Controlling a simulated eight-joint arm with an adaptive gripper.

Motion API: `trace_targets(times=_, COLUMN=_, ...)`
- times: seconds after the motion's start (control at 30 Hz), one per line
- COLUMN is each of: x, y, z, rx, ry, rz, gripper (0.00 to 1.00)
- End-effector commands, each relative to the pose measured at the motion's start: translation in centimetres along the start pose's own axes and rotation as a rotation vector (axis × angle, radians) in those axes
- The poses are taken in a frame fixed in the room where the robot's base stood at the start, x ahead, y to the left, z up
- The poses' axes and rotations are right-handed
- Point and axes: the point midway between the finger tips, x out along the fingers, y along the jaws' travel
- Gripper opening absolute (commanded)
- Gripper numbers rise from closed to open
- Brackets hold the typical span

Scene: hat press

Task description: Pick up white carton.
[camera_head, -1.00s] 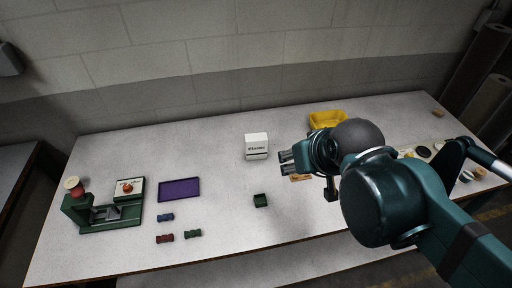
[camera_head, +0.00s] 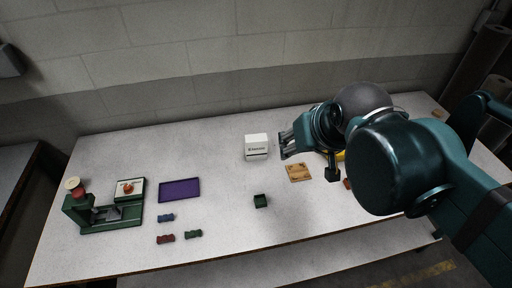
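The white carton (camera_head: 257,146) is a small box with dark lettering on its front. It stands upright near the middle of the light tabletop (camera_head: 225,225). My gripper (camera_head: 283,145) is just right of the carton, with its fingers pointing left toward it. A small gap seems to lie between the fingertips and the carton. The fingers appear spread apart with nothing between them. My arm hides much of the table's right side.
A purple tray (camera_head: 180,189) lies left of the carton, and a green press (camera_head: 100,210) stands at the far left. A small green box (camera_head: 260,201) and a wooden plate (camera_head: 299,172) lie in front. Several small coloured pieces (camera_head: 166,217) lie at the front left. A wall stands behind.

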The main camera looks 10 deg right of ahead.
Motion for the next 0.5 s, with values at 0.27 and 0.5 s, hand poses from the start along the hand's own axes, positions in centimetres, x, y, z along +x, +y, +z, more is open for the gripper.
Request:
trace_targets(times=0.27, x=-0.1, y=-0.4, z=-2.0, rx=0.102, ry=-0.039, rz=0.001, gripper=0.45)
trace_targets(times=0.5, x=0.2, y=-1.0, z=-4.7, rx=0.257, ry=-0.097, rz=0.011, gripper=0.45)
